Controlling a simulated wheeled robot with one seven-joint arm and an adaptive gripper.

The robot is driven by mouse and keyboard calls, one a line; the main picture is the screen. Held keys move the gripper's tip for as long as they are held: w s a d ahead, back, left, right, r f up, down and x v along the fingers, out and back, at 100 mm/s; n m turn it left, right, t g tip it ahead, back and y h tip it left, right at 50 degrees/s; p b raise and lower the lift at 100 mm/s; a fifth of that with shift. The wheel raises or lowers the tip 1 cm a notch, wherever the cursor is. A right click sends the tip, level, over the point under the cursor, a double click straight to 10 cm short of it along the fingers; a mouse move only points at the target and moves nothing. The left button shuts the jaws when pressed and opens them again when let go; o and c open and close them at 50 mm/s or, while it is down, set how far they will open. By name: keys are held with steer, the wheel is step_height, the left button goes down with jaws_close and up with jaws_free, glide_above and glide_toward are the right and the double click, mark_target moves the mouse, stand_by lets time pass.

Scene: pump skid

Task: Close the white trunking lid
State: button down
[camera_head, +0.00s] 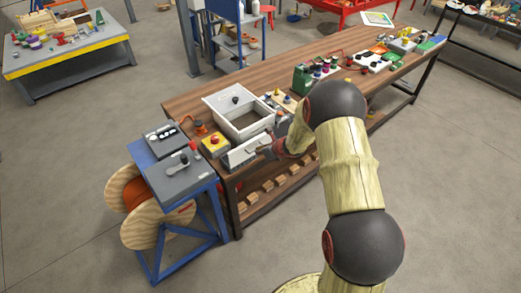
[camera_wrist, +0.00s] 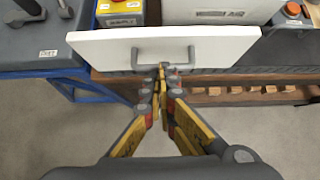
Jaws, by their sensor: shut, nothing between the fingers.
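The white trunking lid (camera_head: 245,151) is a flat panel at the front edge of the wooden bench, in front of an open white box (camera_head: 213,105). In the wrist view the lid (camera_wrist: 105,48) spans the upper middle, with a grey bar handle (camera_wrist: 137,58) on its face. It stands open, tilted out from the box front. In the head view my gripper (camera_head: 268,148) is small and partly hidden by my arm.
A yellow box with a red button (camera_head: 214,144) stands left of the lid. A blue-framed stand with a grey top (camera_head: 180,176) and a cable reel (camera_head: 140,205) are further left. Wooden blocks (camera_head: 268,187) lie on the shelf below. Floor in front is clear.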

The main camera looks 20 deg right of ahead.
mark_target(252, 149)
steer(key=shift+w+a+r+g+p, duration=0.1)
steer(key=shift+w+r+g+p, duration=0.25)
steer(key=shift+p, duration=0.6)
steer(key=shift+w+a+r+g+h+p, duration=0.15)
steer(key=shift+w+g+h+p, duration=0.35)
steer(key=shift+p, duration=1.65)
steer(key=shift+w+a+r+p, duration=0.2)
steer(key=shift+w+p, duration=0.25)
steer(key=shift+p, duration=1.55)
